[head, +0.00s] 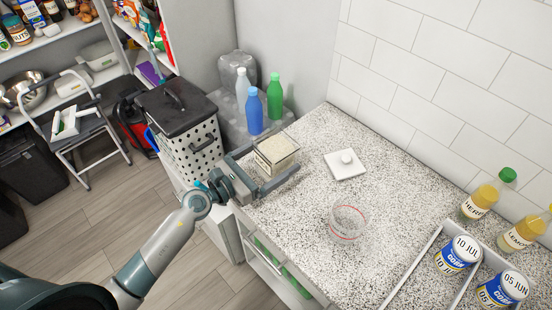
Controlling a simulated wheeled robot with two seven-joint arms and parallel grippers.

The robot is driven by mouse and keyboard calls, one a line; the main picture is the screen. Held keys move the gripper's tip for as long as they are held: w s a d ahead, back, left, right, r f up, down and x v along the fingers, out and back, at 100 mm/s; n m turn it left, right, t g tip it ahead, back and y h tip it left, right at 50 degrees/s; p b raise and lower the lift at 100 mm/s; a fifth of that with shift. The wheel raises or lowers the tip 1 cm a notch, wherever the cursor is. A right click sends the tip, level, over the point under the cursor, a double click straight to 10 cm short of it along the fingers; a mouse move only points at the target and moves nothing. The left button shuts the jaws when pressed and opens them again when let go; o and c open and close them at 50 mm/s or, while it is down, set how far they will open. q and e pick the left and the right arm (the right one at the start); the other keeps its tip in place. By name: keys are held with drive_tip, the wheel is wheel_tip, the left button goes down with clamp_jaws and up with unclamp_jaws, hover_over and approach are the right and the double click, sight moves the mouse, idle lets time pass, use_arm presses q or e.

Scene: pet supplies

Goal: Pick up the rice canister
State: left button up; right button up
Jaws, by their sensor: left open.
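The rice canister (275,154) is a clear, square-sided container filled with pale rice, with no lid on it. It stands upright at the left end of the speckled counter (300,215). My left gripper (278,171) is open, with its two fingers on either side of the canister. I cannot tell whether either finger touches it. A white square lid with a round knob (345,164) lies on the counter to the right of the canister. My right gripper is not in view.
A clear glass bowl or cup (348,223) stands on the counter. A white divided tray (408,268) with cans (457,255) and yellow bottles (486,195) are at the right. Blue (254,111) and green (275,96) bottles stand behind the canister. The counter's middle is mostly clear.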

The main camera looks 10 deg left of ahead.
sight(288, 148)
use_arm(q)
drive_tip(key=x, duration=0.2)
drive_tip(key=p+x, duration=0.1)
drive_tip(key=shift+d+r, duration=0.3)
drive_tip(key=shift+w+d+f, duration=0.15)
drive_tip(key=shift+w+d, duration=0.2)
drive_tip(key=shift+w, duration=0.15)
drive_tip(key=c, duration=1.2)
